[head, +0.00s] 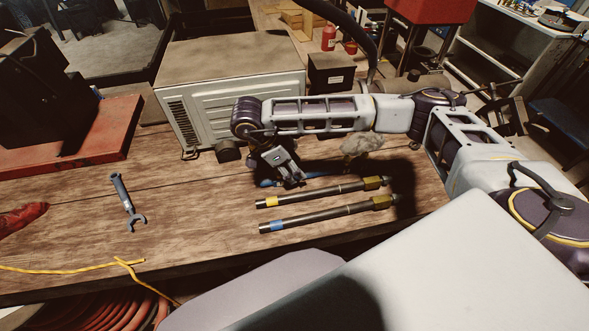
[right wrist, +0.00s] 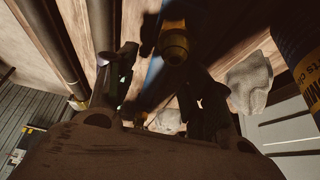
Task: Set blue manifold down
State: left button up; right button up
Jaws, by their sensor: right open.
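The blue manifold (head: 268,183) lies on the wooden bench, partly hidden by my right gripper (head: 291,180). In the right wrist view the blue manifold (right wrist: 154,78) shows between the spread fingers of that gripper, with a brass-coloured end (right wrist: 175,45). My right gripper is open and low over it. I cannot tell whether the fingers touch it. My left gripper is not in view.
Two dark hoses, one yellow-banded (head: 315,193) and one blue-banded (head: 320,215), lie just in front. A grey rag (head: 361,144) and a pale metal box (head: 230,85) are behind. A wrench (head: 127,203) lies left. The bench between wrench and hoses is clear.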

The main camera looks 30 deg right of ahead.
jog(key=shift+v, duration=5.15)
jog(key=shift+a, duration=0.15)
